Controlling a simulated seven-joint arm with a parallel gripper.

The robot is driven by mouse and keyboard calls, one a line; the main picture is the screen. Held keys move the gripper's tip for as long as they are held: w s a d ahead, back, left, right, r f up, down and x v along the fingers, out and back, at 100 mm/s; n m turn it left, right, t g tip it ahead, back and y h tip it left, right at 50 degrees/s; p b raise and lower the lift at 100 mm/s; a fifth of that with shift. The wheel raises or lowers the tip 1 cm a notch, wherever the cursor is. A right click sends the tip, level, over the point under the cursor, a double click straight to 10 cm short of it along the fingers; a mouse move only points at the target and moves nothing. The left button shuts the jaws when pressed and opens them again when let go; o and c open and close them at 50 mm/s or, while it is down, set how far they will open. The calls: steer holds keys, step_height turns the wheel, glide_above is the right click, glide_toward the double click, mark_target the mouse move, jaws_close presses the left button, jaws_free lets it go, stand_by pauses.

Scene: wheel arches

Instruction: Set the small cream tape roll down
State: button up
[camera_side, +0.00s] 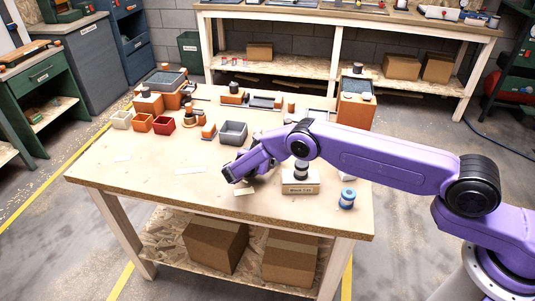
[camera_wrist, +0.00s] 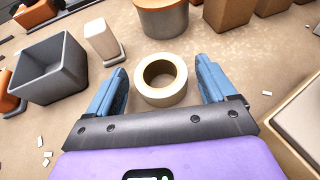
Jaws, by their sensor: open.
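The small cream tape roll (camera_wrist: 161,94) lies flat on the table in the wrist view, its round hole facing up. My gripper (camera_wrist: 162,70) is open, with one blue finger on each side of the roll. A gap shows between the roll and each finger. In the side view my gripper (camera_side: 234,175) is low over the tabletop (camera_side: 130,180), pointing left. The roll cannot be made out there.
A grey bin (camera_wrist: 50,68) and a whitish upright block (camera_wrist: 102,42) stand to the left of the roll. A labelled block (camera_side: 300,188) and a blue spool (camera_side: 347,199) are near the table's right side. The front left is mostly clear.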

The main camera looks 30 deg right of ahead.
steer(key=v, duration=1)
steer(key=shift+a, duration=0.15)
steer(key=shift+r, duration=0.1)
steer(key=shift+a+r, duration=0.1)
steer(key=shift+r, duration=0.2)
steer(key=s+d+r+m+g+y, duration=0.25)
steer(key=s+r+m+y, duration=0.35)
steer(key=s+r, duration=0.85)
steer(key=s+d+r+m+g+y, duration=0.1)
steer(key=s+d, duration=0.3)
steer(key=s, duration=0.5)
steer(key=s+d+r+m+g+y, duration=0.1)
steer(key=s+d, duration=0.4)
steer(key=s, duration=0.5)
steer(key=s+d+r+m+g+y, duration=0.2)
steer(key=s+d+m+y, duration=0.1)
steer(key=s, duration=0.6)
steer(key=shift+s+d+r+y, duration=0.2)
steer(key=shift+s+d+y, duration=0.15)
steer(key=shift+d+y, duration=0.25)
